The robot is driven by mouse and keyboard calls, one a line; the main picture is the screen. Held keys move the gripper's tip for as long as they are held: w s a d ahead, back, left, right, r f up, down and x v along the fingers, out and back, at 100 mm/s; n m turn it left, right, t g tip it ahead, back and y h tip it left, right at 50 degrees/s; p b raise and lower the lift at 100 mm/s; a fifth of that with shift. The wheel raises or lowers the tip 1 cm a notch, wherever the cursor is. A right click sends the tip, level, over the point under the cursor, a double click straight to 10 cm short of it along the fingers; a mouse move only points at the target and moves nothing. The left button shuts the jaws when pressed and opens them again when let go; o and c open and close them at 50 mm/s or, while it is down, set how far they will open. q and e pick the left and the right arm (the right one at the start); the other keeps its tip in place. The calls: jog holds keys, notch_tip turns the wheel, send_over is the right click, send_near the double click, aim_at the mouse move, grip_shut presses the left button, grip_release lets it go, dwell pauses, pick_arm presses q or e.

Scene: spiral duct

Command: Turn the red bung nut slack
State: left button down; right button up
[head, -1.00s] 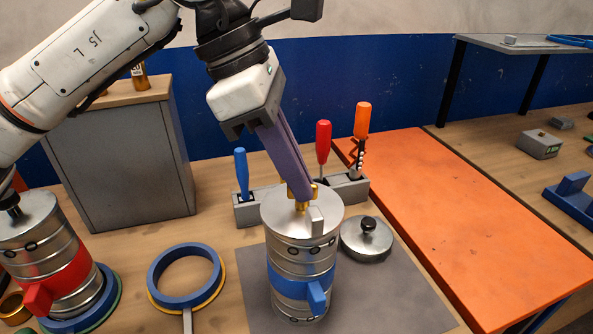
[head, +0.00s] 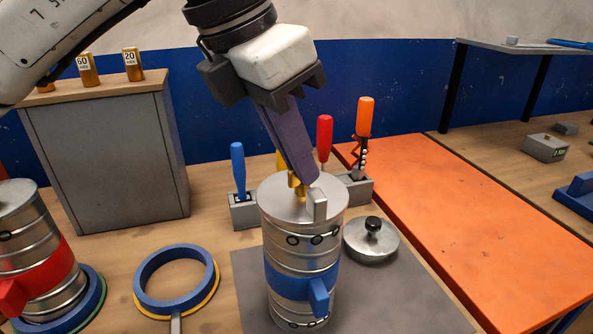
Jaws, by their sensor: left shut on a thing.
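The blue-banded metal can (head: 300,250) stands upright on a grey mat in the middle, with a blue block on its front. My left gripper (head: 298,186) reaches down from above, its long purple fingers slanting to the can's lid. It is shut on a small brass fitting (head: 299,192) at the lid; the fingers partly cover it. A red-banded can (head: 42,270) stands at the left edge, partly cut off, with a red block (head: 12,298) on its front. I cannot tell which red part is the bung nut. My right gripper is not in view.
A round lid with a black knob (head: 372,240) lies right of the blue-banded can. A blue ring (head: 150,300) lies to its left. Behind stands a grey tool holder (head: 243,212) with coloured-handled tools. An orange panel (head: 470,220) lies at the right.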

pick_arm(q)
jog(key=shift+s+f+n+t+y+b, duration=0.1)
jog(key=shift+n+t+y+b, duration=0.2)
jog(key=shift+n+b, duration=0.45)
jog(key=shift+d+n+t+b, duration=0.1)
jog(key=shift+n+t+b, duration=0.25)
jog(key=shift+n, duration=0.8)
jog(key=shift+n+y+b, duration=0.45)
jog(key=shift+n+y, duration=0.05)
jog(key=shift+n, duration=0.3)
jog(key=shift+d+n+t+y+b, duration=0.1)
jog(key=shift+n+t+y+b, duration=0.25)
jog(key=shift+n, duration=1.05)
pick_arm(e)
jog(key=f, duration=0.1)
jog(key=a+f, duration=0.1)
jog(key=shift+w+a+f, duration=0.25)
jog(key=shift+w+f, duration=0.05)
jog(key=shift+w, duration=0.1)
pick_arm(q)
jog(key=shift+y+b, duration=0.25)
jog(key=shift+b, duration=0.05)
jog(key=c, duration=2.2)
grip_release()
jog(key=shift+s, duration=0.1)
